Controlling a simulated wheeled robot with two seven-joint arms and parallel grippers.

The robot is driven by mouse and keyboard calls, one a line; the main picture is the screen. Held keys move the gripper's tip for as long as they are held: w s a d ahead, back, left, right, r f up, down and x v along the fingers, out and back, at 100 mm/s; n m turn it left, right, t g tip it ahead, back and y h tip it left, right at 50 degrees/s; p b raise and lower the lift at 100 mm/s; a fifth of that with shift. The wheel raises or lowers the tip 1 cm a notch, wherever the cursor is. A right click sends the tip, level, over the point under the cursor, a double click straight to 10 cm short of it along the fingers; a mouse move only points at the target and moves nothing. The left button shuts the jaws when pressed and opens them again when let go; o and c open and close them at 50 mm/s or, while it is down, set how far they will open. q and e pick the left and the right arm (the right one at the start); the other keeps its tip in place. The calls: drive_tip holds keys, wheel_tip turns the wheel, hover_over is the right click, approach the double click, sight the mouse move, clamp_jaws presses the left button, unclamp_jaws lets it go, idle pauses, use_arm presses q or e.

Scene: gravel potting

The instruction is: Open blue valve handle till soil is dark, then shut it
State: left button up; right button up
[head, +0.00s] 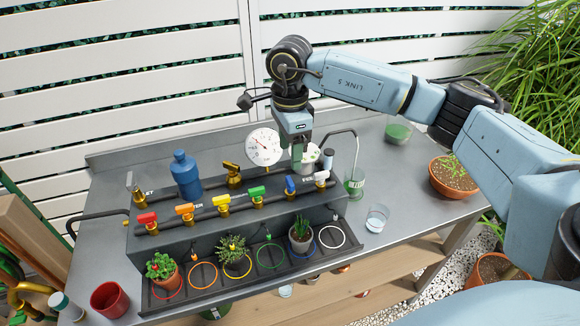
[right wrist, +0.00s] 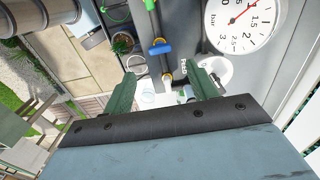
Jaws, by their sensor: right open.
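The blue valve handle (head: 290,185) sits on the pipe row between the green handle (head: 257,191) and the white handle (head: 322,177). In the right wrist view the blue handle (right wrist: 160,48) lies crosswise to the dark pipe. A potted spiky plant (head: 300,233) stands in the blue ring (head: 313,246) below; its soil is too small to judge. My right gripper (head: 297,152) is above and behind the valve row, near the gauge. In its wrist view its fingers (right wrist: 164,90) are apart with nothing gripped, and the blue handle shows beyond them. My left gripper is not in view.
A pressure gauge (head: 264,147) stands close beside my right gripper. Red (head: 147,219) and orange (head: 184,210) handles are further left. A blue bottle (head: 185,174) and a brass valve (head: 232,174) stand behind the row. A clear cup (head: 377,218) is on the right.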

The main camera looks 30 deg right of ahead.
wheel_tip(320, 180, up, 5)
drive_tip(key=shift+f, duration=0.1)
idle(6.2)
